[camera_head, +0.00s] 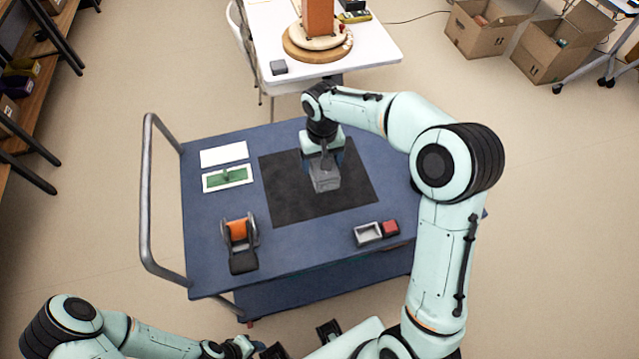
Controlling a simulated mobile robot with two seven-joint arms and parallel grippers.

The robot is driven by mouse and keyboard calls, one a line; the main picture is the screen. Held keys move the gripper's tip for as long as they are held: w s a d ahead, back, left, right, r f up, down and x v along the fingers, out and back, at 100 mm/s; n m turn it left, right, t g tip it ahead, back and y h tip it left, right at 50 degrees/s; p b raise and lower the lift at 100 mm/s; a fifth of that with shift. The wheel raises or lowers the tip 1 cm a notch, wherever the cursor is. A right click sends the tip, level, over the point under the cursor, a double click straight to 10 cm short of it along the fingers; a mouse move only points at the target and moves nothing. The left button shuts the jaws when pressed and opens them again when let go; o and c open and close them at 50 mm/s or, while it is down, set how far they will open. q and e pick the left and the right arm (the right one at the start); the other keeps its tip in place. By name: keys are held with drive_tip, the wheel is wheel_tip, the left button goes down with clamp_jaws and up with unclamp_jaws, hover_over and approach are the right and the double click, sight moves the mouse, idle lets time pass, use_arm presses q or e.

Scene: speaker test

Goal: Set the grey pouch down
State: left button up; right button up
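The grey pouch (326,180) is a small boxy grey thing over the black mat (350,196) on the blue cart top. My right gripper (323,163) reaches down from above, with its fingers on either side of the pouch's upper part, and appears shut on it. Whether the pouch touches the mat or hangs just above it, I cannot tell. My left gripper (243,347) is low at the bottom edge, in front of the cart and away from the pouch. Its fingers are partly cut off, so its opening is unclear.
On the cart (290,255) are a white card (224,154), a green-and-white tray (215,182), a black holder with an orange part (240,248), a small grey tray (368,233) and a red box (390,228). A metal handle (147,205) rises left. A white table (375,45) stands behind.

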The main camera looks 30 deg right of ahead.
wheel_tip(320, 180, down, 13)
drive_tip(key=shift+w+r, duration=0.15)
drive_tip(key=shift+b, duration=0.3)
drive_tip(key=shift+f, duration=0.2)
drive_tip(key=o, duration=1)
drive_tip(key=shift+r, duration=0.15)
wheel_tip(320, 180, up, 12)
drive_tip(key=shift+r+p, duration=0.1)
drive_tip(key=shift+p, duration=0.3)
